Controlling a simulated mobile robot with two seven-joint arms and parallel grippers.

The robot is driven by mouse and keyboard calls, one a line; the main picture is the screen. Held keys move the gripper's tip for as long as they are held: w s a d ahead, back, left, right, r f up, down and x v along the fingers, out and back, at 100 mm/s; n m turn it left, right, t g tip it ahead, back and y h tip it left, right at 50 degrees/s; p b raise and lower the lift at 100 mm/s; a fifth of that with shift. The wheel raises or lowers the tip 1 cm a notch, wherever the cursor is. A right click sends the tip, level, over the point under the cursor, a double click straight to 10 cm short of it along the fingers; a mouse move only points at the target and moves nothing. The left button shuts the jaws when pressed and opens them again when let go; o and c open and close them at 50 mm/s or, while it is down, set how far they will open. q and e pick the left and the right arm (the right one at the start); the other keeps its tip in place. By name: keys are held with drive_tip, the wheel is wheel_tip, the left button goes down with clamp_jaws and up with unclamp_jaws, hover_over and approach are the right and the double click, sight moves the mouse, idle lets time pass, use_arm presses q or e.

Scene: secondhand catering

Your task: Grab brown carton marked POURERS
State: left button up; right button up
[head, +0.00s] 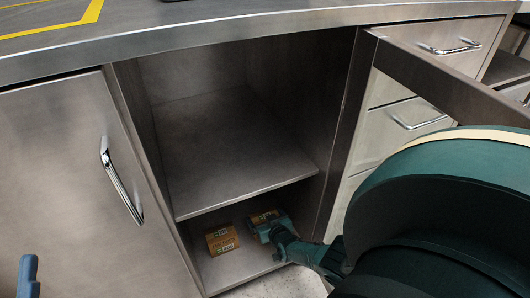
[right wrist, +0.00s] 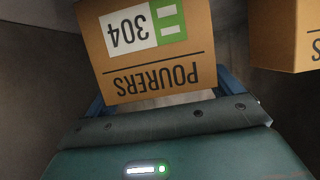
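The brown carton marked POURERS (right wrist: 155,55) shows upside down in the right wrist view, with a white and green label reading 304. In the head view it is the right one (head: 262,217) of two cartons on the cabinet's bottom shelf, partly hidden by my right gripper (head: 262,230). My right gripper's blue fingers (right wrist: 165,90) stand at both sides of the carton, their ends hidden behind it. I cannot tell whether they press on it. A blue finger of my left gripper (head: 28,275) shows at the lower left corner, away from the cabinet opening.
A second brown carton (head: 222,239) lies just left of the first; it also shows in the right wrist view (right wrist: 285,35). The middle shelf (head: 240,160) above is empty. A metal door (head: 445,80) stands open at right, near my right arm.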

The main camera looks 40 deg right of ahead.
drive_tip(key=c, duration=0.6)
